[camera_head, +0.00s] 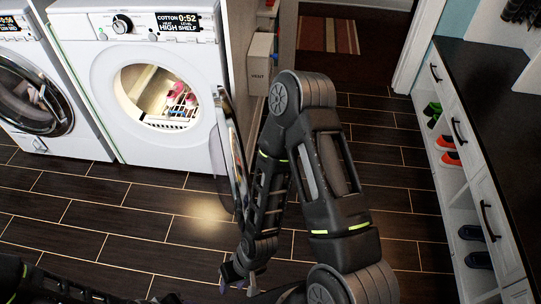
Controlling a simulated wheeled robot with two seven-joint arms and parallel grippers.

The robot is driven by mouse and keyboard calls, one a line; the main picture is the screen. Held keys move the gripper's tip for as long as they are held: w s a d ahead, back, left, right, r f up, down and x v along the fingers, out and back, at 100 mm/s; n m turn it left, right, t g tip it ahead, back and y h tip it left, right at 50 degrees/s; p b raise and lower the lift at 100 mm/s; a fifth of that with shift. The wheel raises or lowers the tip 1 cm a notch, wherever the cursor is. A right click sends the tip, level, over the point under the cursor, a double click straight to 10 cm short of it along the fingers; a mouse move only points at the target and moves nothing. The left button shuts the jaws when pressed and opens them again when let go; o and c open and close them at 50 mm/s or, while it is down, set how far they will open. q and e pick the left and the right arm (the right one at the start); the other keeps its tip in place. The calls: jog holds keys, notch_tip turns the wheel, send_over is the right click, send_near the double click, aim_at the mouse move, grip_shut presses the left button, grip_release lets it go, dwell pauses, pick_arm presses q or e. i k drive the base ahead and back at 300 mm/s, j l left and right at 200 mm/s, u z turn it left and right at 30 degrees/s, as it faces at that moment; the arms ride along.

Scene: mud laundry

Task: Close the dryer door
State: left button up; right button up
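The white dryer (160,60) stands at the back left, its round lit opening uncovered, with pink items on a rack inside. Its door (231,150) is swung wide open and seen nearly edge-on at the dryer's right side. My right arm reaches in from the lower right and passes just right of the door. My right gripper (238,283) points down below the door's lower end, apart from it; its fingers look spread and empty. My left arm lies along the bottom left edge. Only a bit of my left gripper (166,299) shows there, mostly cut off.
A washer (32,90) with a shut round door stands left of the dryer. A shelf unit with boxes (261,62) is behind my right arm. A dark-topped bench (500,110) with shoes lines the right side. The dark tiled floor (110,215) before the dryer is clear.

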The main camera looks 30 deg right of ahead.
aim_at(234, 160)
jog(key=l+u, duration=0.1)
jog(key=l, duration=1.35)
jog(key=l+u, duration=0.15)
jog(key=l, duration=0.55)
jog(key=k+l+u, duration=0.1)
jog(key=l, duration=0.6)
jog(key=k+l+u, duration=0.1)
jog(key=l, duration=0.65)
